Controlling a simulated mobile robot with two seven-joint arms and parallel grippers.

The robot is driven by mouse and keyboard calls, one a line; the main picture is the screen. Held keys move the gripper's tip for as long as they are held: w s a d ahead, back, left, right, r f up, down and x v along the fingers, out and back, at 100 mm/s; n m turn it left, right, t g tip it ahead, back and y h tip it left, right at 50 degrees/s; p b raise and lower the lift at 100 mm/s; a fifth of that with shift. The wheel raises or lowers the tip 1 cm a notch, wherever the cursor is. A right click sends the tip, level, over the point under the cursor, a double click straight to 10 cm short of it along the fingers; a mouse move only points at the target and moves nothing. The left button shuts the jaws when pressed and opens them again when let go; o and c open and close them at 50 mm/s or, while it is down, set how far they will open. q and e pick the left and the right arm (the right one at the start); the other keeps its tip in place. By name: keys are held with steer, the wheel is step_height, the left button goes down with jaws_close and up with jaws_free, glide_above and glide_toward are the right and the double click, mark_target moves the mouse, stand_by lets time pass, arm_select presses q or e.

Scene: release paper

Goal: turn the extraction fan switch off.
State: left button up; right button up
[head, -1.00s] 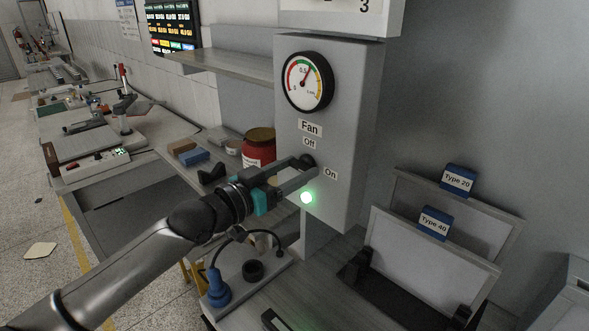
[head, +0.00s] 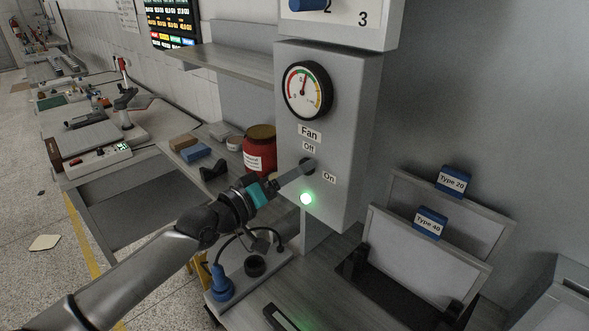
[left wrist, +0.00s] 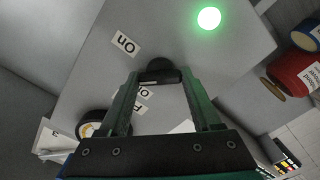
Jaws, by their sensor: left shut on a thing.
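The extraction fan switch is a dark round knob (head: 308,165) on the grey panel (head: 345,120), between the "Off" label (head: 309,146) and the "On" label (head: 329,177). My left gripper (head: 302,170) reaches it from the left. In the left wrist view the fingers of my left gripper (left wrist: 160,82) stand on both sides of the black knob (left wrist: 160,68) and are shut on it. The fingers partly hide the knob in the head view. A green lamp (head: 306,199) below the knob is lit. My right gripper is not in view.
A round gauge (head: 307,90) sits above the "Fan" label. A red jar (head: 260,150) stands left of the panel. Framed screens tagged "Type 20" (head: 453,181) and "Type 40" (head: 430,223) stand at the right. A blue-capped device (head: 220,283) stands below my arm.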

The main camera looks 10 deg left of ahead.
arm_select(q)
steer(key=n+p, duration=0.1)
steer(key=n, duration=0.7)
steer(key=shift+n, duration=0.6)
steer(key=o, duration=1.4)
steer(key=b+v, duration=0.5)
steer(key=v, duration=1)
steer(key=shift+s+b, duration=0.1)
steer(key=shift+b, duration=0.2)
